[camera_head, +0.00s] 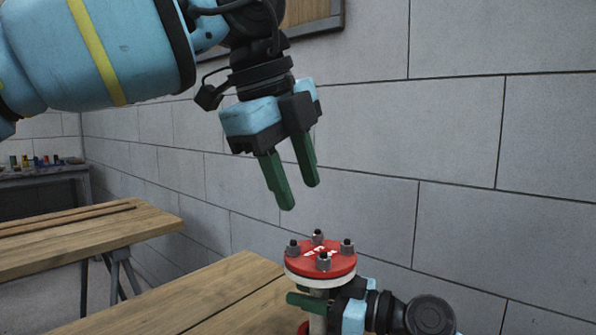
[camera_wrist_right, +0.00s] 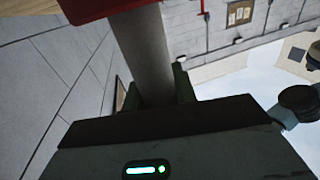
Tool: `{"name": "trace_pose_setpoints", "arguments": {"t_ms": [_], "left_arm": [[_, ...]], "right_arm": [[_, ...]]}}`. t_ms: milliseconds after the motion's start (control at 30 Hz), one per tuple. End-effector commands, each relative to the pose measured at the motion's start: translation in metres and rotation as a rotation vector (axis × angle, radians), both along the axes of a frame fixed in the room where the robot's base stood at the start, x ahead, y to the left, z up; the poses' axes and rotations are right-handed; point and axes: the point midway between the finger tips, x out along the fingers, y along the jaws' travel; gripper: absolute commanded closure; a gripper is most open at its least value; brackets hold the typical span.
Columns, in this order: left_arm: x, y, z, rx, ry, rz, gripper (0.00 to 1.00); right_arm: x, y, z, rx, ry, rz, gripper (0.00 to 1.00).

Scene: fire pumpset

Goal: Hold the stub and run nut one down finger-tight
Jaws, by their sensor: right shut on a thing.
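The stub is a grey upright pipe (camera_head: 318,322) under a red round flange (camera_head: 308,264) with white marks, with a pale ring below it. My right gripper (camera_head: 316,302) is shut on the pipe just below the flange. In the right wrist view the pipe (camera_wrist_right: 146,50) stands between the green fingers, with the red edge (camera_wrist_right: 95,8) beyond. My left gripper (camera_head: 300,194) is open and empty, above the flange and slightly left, fingers pointing down.
A wooden bench top (camera_head: 215,297) lies below and left of the stub. Another wooden table (camera_head: 95,238) stands further left, and a shelf with small items (camera_head: 40,165) is behind it. A grey block wall (camera_head: 450,140) is behind. The air around the left fingers is clear.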

Motion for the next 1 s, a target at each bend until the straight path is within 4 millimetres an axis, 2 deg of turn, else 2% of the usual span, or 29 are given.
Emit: {"name": "trace_pose_setpoints", "arguments": {"t_ms": [1000], "left_arm": [[-0.0039, -0.0044, 0.0020, 0.303, -0.306, -0.993, 0.61]], "right_arm": [[0.0001, 0.0000, -0.0002, 0.000, 0.000, 0.000, 1.00]]}}
